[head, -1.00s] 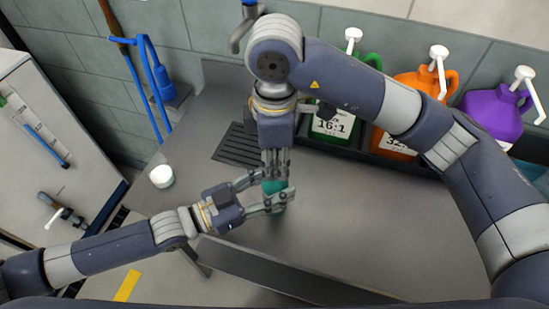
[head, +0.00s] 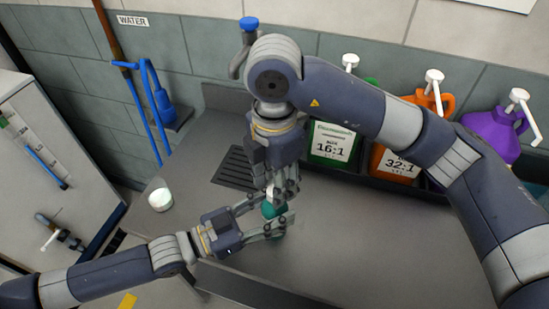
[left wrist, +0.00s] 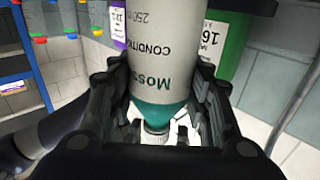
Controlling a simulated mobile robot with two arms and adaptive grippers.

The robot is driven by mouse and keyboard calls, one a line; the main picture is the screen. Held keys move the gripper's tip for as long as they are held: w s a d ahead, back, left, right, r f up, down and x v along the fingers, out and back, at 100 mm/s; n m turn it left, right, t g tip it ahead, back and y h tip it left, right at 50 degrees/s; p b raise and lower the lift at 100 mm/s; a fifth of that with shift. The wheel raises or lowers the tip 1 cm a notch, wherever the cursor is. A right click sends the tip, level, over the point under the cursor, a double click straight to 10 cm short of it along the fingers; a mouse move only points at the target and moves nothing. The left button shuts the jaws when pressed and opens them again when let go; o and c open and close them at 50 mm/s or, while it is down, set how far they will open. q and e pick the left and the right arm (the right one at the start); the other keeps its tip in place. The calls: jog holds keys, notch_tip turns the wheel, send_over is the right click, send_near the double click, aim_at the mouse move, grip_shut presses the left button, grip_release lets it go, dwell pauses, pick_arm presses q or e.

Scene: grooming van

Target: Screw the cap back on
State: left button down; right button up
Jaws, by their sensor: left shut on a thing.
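A bottle with a pale body and a teal shoulder (head: 272,209) stands over the bench, its lower part hidden by my left fingers. My left gripper (head: 277,226) comes in from the left and is shut around it. In the left wrist view the bottle (left wrist: 165,60) fills the middle between my dark fingers, its label upside down. A white ribbed piece (left wrist: 157,128), cap or neck, shows beyond the teal shoulder. My right gripper (head: 284,192) points down over the bottle top, fingers around a small white piece. Whether it grips that piece is unclear.
A white tub (head: 160,199) stands at the bench's left edge. A green jug (head: 333,141), an orange jug (head: 398,160) and a purple jug (head: 493,133) line the back. A drain grate (head: 235,168) lies behind my grippers. The bench's right front (head: 390,240) is clear.

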jog(key=n, duration=0.3)
jog(key=r+n, duration=0.1)
jog(key=n, duration=0.5)
jog(key=shift+r+n, duration=0.3)
jog(key=n, duration=0.3)
jog(key=shift+r+n, duration=0.35)
jog(key=shift+n, duration=0.05)
jog(key=n, duration=0.2)
jog(key=r+n, duration=0.1)
jog(key=n, duration=0.6)
jog(key=shift+r, duration=0.3)
jog(key=n, duration=0.3)
jog(key=r+n, duration=0.1)
jog(key=n, duration=0.1)
jog(key=shift+n, duration=0.4)
jog(key=n, duration=0.5)
jog(key=shift+r, duration=0.4)
jog(key=n, duration=0.2)
jog(key=r+n, duration=0.1)
jog(key=n, duration=0.2)
jog(key=shift+s+n, duration=0.1)
jog(key=shift+n, duration=0.2)
